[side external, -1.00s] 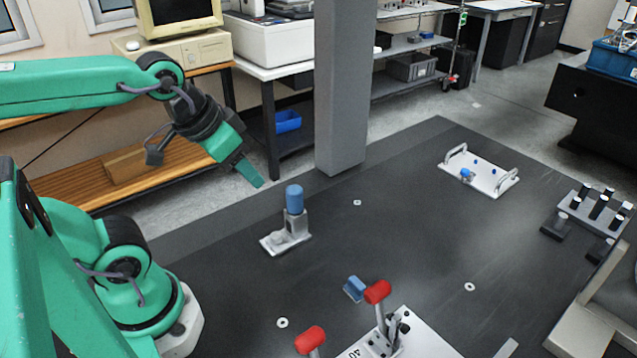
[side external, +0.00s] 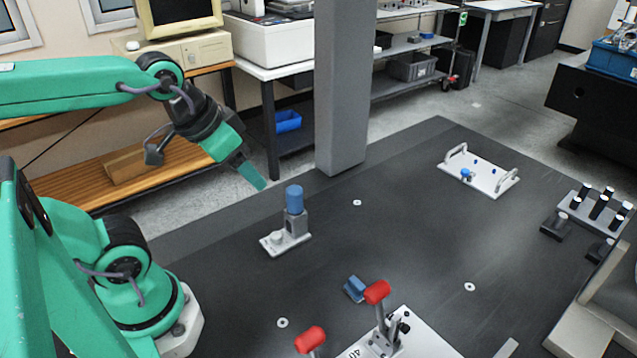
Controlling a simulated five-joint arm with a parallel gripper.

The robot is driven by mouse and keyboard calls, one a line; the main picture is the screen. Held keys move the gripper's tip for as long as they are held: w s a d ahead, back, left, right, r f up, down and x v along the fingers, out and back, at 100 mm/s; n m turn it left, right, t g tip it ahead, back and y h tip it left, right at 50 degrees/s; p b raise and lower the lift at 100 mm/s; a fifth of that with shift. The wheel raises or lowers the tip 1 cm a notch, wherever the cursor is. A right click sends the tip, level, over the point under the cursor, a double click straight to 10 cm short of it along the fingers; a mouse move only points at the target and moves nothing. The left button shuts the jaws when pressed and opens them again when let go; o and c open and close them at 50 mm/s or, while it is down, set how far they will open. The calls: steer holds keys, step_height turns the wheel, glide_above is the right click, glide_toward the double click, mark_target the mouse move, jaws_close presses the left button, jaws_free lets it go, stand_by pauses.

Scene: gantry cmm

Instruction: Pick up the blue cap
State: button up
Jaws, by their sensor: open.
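The blue cap (side external: 294,198) is a small cylinder. It sits upright on top of a grey block (side external: 296,222) that stands on a light base plate (side external: 272,245) on the dark table. My gripper (side external: 252,177) is above and to the left of the cap in the picture, apart from it, pointing down and to the right. I see its green fingers nearly edge-on, and nothing shows between them. It is open and empty.
A grey column (side external: 341,90) rises behind the cap. Red-handled clamps (side external: 377,292) and a small blue block (side external: 355,289) are at the front. A white plate with handles (side external: 478,177) lies at the right. The table between is mostly clear.

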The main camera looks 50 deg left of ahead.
steer(key=g, duration=0.5)
glide_above(294, 188)
steer(key=s, duration=0.1)
steer(key=f, duration=0.5)
steer(key=shift+s+d+f, duration=0.1)
steer(key=shift+d+f, duration=0.2)
steer(key=shift+d, duration=0.1)
steer(key=shift+w+a+f+g, duration=0.3)
steer(key=shift+w+f, duration=0.2)
steer(key=shift+f, duration=0.1)
steer(key=shift+w+f, duration=0.1)
steer(key=shift+f, duration=3.75)
